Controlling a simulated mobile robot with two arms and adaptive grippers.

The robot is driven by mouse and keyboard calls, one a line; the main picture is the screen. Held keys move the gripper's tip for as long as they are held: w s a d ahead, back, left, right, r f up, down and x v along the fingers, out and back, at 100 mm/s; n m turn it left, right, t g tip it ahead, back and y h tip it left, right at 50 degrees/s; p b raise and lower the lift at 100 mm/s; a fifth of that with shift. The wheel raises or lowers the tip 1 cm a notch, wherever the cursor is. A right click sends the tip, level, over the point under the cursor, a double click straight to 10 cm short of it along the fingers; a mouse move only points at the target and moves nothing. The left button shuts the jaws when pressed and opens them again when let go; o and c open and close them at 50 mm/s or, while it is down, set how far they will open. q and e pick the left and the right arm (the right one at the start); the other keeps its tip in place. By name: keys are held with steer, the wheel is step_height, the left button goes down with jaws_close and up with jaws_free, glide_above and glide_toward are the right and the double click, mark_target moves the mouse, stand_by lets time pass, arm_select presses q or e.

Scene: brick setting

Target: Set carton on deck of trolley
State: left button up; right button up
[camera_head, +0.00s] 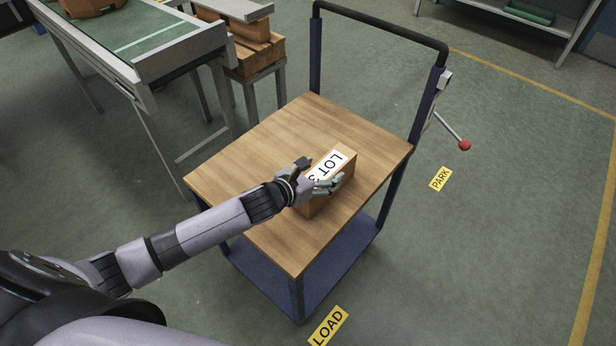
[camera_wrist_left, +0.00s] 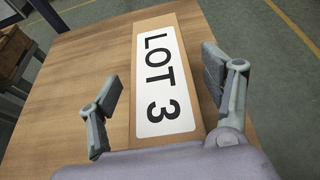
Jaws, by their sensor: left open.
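The carton (camera_head: 339,166) is a small brown box with a white label reading LOT 3. It rests on the wooden deck (camera_head: 290,125) of the trolley, right of the deck's middle in the head view. My left gripper (camera_head: 318,174) is open at the carton, its fingers on either side and hiding part of the label. In the left wrist view the carton (camera_wrist_left: 165,80) lies between the two spread fingers of the left gripper (camera_wrist_left: 172,95), with a gap at the left finger. Contact on the right side is unclear. My right gripper is not in view.
The trolley has a dark push handle (camera_head: 385,28) at the back and a lever with a red knob (camera_head: 464,145) on the right. A conveyor (camera_head: 165,45) stands at the left, with a stand of brown boxes (camera_head: 255,55) beside it. Floor on the right is clear.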

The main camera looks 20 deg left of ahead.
arm_select(q)
steer(key=v, duration=1.1)
steer(key=shift+s, duration=0.15)
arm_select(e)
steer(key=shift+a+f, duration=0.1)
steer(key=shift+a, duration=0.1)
arm_select(q)
steer(key=shift+a+r, duration=0.1)
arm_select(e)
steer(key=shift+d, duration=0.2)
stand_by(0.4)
